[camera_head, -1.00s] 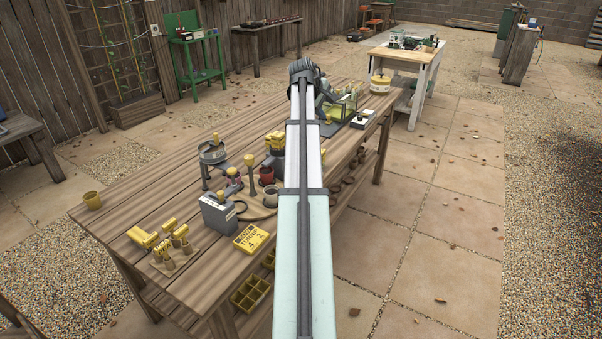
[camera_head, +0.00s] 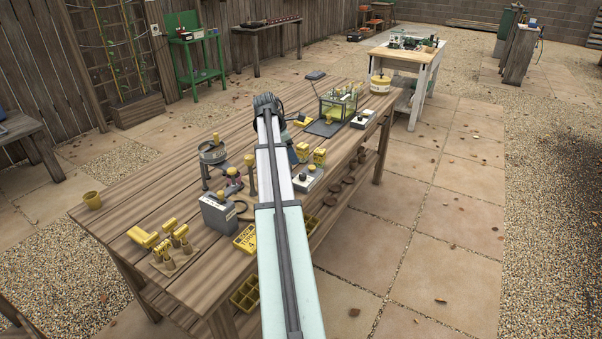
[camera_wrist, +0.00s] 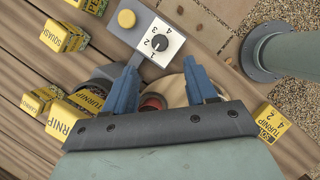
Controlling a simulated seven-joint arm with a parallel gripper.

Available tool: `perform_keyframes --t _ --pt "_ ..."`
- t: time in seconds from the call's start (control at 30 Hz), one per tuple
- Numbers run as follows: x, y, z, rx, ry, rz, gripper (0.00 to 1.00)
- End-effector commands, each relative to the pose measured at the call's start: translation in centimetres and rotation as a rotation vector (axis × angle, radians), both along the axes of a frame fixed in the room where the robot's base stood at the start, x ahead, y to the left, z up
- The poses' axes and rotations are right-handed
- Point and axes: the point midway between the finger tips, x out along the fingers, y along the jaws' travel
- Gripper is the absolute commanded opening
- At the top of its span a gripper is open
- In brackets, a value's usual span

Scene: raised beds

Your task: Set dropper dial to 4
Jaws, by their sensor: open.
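In the wrist view, a grey box carries a yellow round button (camera_wrist: 126,18) and a white dial plate (camera_wrist: 174,54) numbered 1 to 4. A dark knob (camera_wrist: 160,42) sits at the plate's middle; I cannot tell surely which number it points to. My gripper (camera_wrist: 162,64) is open and empty, its two blue fingers apart, with the dial box beyond the fingertips. In the head view a grey box with a pale top (camera_head: 309,177), apparently the same box, stands just right of my arm. My gripper is not clearly seen there.
Yellow labelled blocks stand near the box, such as a SQUASH block (camera_wrist: 65,36) and a TURNIP block (camera_wrist: 272,122). A red pot (camera_wrist: 152,103) shows between my fingers. A glass-sided case (camera_head: 339,104) and another pale box (camera_head: 363,119) stand farther back on the wooden bench (camera_head: 140,190).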

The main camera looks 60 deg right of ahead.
Motion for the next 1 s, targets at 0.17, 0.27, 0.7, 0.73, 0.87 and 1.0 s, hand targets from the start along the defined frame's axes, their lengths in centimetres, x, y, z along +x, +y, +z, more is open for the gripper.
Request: perform_keyframes --t 0.17,0.27,0.7,0.73,0.87,1.0 --pt "-0.9 -0.8 -3.1 0.0 0.0 -0.001 0.56" --pt "-1.4 -1.3 -4.7 0.0 0.0 -0.001 0.56" --pt "-2.5 -2.5 -8.7 -0.002 -0.002 -0.001 0.56" --pt "-2.6 -2.6 -8.8 -0.002 -0.002 -0.001 0.56" --pt "-2.6 -2.6 -8.9 -0.002 -0.002 -0.001 0.56" --pt "-2.6 -2.6 -8.9 -0.002 -0.002 -0.001 0.56"
